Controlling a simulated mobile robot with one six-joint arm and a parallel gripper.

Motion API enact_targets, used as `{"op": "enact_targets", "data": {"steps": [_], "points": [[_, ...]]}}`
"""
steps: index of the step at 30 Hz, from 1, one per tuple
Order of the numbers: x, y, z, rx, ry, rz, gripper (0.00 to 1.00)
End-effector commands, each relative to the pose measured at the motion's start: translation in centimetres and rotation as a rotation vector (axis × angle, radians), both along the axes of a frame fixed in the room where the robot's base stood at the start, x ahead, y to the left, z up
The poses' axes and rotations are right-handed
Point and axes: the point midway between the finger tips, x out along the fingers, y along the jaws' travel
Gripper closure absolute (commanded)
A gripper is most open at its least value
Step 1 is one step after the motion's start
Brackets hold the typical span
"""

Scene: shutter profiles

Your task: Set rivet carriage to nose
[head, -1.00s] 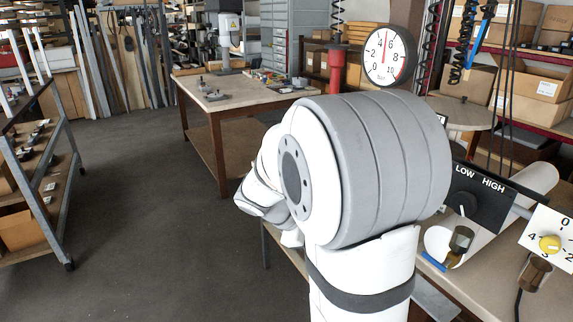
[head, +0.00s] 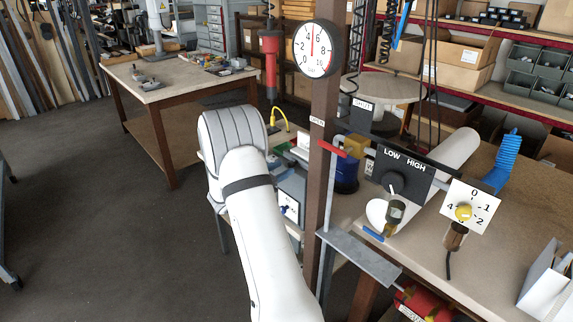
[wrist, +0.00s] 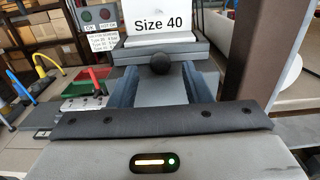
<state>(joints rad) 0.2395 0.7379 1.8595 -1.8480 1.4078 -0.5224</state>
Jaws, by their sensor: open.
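I cannot tell for certain whether this block is the rivet carriage, and no marked nose can be made out. My gripper (wrist: 160,70) is open. In the head view my arm hides the gripper and most of that bench spot.
A brown post (head: 322,150) with a pressure gauge (head: 318,48) stands right of my arm. A LOW/HIGH panel (head: 405,172) and a numbered dial (head: 465,212) sit further right. In the wrist view, a lamp box (wrist: 97,17) and coloured bins (wrist: 90,90) are at left.

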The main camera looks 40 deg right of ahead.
Motion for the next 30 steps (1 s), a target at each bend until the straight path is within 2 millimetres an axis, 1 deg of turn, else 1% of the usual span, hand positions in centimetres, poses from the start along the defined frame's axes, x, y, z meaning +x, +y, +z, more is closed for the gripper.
{"op": "enact_targets", "data": {"steps": [1, 6, 10, 17, 30], "points": [[0.0, -0.9, 0.2, 0.000, 0.000, -0.002, 0.56], [0.2, -2.7, 0.1, 0.000, 0.000, -0.002, 0.56], [0.2, -3.2, 0.0, 0.001, -0.001, -0.001, 0.56], [0.2, -3.2, 0.0, 0.001, -0.001, -0.001, 0.57], [0.2, -3.2, 0.0, 0.001, -0.001, -0.002, 0.93]]}}
